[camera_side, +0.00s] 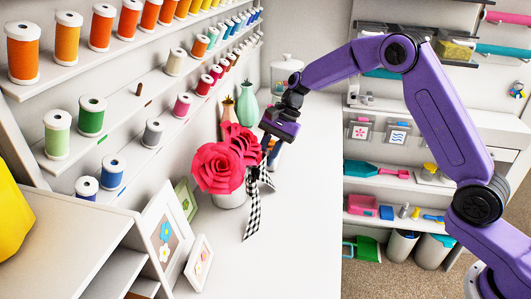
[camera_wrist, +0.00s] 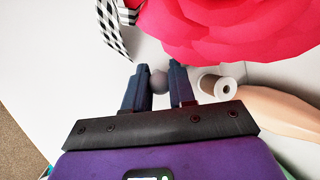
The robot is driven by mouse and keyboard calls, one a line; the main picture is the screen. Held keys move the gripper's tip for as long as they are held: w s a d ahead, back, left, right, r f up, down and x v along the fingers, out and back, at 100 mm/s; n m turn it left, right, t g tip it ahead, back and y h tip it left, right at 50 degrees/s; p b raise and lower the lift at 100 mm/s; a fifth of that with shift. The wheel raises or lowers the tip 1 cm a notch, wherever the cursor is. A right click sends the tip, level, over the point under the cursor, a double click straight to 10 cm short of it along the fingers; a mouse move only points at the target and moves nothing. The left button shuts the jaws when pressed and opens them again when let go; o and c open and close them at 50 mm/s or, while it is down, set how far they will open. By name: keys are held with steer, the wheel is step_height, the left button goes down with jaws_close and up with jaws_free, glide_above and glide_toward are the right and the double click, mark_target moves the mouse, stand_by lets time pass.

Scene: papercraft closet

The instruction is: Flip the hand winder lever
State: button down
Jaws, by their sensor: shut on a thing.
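My gripper (camera_side: 270,150) reaches down behind the pink paper flowers (camera_side: 222,160) on the white counter; the flowers partly hide its fingertips in the side view. In the wrist view my gripper (camera_wrist: 158,75) has two dark blue fingers shut on a small grey round knob (camera_wrist: 158,81), which sits in the gap between them. I cannot tell the full shape of what the knob belongs to. The hand winder and its lever cannot be clearly made out in the side view.
The flowers crowd the fingertips in the wrist view, with a checked ribbon (camera_wrist: 112,28) at left. A white spool (camera_wrist: 217,87) and a beige vase (camera_wrist: 275,115) stand to the right. Thread shelves (camera_side: 120,90) line the left wall. The counter front (camera_side: 290,220) is clear.

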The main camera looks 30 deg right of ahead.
steer(key=t+y, duration=0.1)
steer(key=s+d+t+y, duration=0.1)
steer(key=f+n+t+y, duration=0.1)
steer(key=shift+s+d+y, duration=0.3)
steer(key=shift+d, duration=0.05)
steer(key=t+y, duration=0.1)
steer(key=f+t+y, duration=0.1)
steer(key=shift+s+d+n+y, duration=0.3)
steer(key=shift+s+d, duration=0.1)
steer(key=shift+s+d+f+n+t+y, duration=0.2)
steer(key=shift+f+n+t+y, duration=0.2)
steer(key=shift+t+y, duration=0.4)
steer(key=c, duration=0.9)
jaws_free()
steer(key=shift+c, duration=0.2)
